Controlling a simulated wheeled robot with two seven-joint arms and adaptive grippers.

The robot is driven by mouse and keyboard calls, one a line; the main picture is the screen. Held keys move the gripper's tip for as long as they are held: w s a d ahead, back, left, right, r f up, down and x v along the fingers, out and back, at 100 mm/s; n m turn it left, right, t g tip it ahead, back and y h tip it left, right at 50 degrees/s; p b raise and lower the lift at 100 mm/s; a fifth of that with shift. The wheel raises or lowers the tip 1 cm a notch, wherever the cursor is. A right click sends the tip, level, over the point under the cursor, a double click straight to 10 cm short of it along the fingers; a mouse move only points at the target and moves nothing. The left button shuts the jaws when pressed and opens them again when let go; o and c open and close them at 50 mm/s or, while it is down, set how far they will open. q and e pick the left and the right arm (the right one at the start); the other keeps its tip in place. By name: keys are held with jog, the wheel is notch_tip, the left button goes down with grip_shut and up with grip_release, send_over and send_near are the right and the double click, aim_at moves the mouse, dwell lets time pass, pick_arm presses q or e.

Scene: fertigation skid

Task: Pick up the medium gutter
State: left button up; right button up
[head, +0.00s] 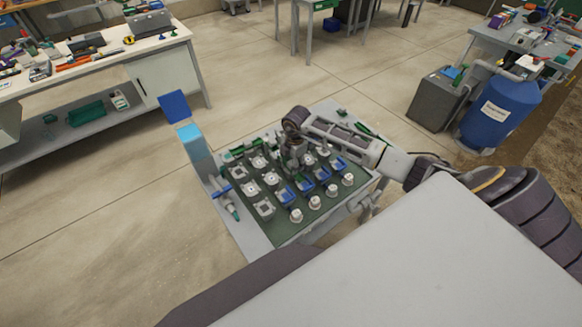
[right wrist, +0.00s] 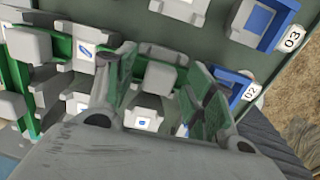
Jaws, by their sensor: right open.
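Green channel-shaped pieces in grey holders show along the back of the workbench, at the left (head: 238,152). In the right wrist view a green piece (right wrist: 62,46) lies left of my fingers, among pale grey blocks. I cannot tell which piece is the medium gutter. My right gripper (head: 294,158) reaches in from the right, low over the back middle of the bench. In the right wrist view its open fingers (right wrist: 155,85) stand either side of a pale grey block (right wrist: 156,76), with no clear grip on anything. The arm hides part of the bench top. My left gripper is not in view.
The green bench top (head: 282,231) holds rows of grey and blue fixtures and white round tags (head: 296,215). A blue sign post (head: 195,145) stands at its left edge. A blue drum (head: 497,112) and grey box (head: 437,98) stand on the floor at right.

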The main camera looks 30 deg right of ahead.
jog(key=c, duration=1.1)
jog(key=shift+w+r, duration=0.1)
jog(key=shift+r, duration=0.7)
jog(key=shift+r+b, duration=0.7)
jog(key=shift+r, duration=3.55)
